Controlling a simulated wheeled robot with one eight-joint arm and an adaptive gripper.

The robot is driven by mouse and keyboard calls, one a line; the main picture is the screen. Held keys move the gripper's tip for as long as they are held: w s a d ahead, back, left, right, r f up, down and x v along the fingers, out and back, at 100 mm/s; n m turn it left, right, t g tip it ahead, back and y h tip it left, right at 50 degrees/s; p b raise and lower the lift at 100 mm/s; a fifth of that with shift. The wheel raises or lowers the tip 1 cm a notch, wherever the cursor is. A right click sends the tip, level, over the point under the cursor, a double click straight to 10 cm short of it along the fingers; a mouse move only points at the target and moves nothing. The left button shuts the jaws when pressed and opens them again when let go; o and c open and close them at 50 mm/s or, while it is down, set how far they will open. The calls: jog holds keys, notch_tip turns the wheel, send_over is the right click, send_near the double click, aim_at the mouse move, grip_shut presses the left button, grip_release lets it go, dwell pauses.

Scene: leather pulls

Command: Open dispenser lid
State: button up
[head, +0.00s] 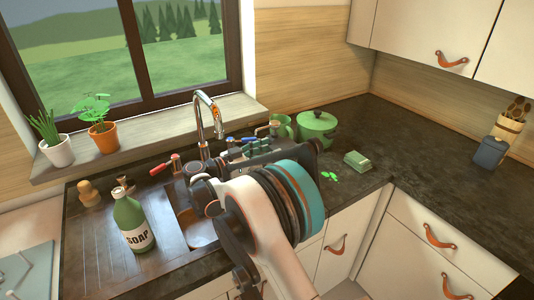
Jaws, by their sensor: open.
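A small dark blue container (490,152) stands on the right counter by the wall. I cannot tell for sure which is the dispenser, and no lid shows clearly open. My gripper (245,160) is over the back of the sink, right of the soap bottle and far left of the blue container. It is open. My own wrist hides much of it, and I see nothing held in it.
The tap (207,115) rises behind the sink, close to my gripper. A green pot (316,128), a green mug (281,126) and a green sponge (357,160) are on the counter to the right. Potted plants (103,136) line the sill. The right counter is largely clear.

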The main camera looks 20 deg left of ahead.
grip_shut()
jog(key=shift+w+d+r+g+y+p, duration=0.1)
jog(key=shift+r+g+y+p, duration=0.15)
jog(key=shift+r+p, duration=0.4)
jog(key=shift+w+d+r+g+y+p, duration=0.1)
jog(key=shift+r+g+y+p, duration=0.2)
jog(key=shift+r, duration=0.6)
jog(key=shift+a, duration=0.1)
grip_release()
jog(key=shift+s, duration=0.1)
jog(key=v, duration=1.1)
jog(key=shift+s+a, duration=0.25)
jog(key=shift+a, duration=0.15)
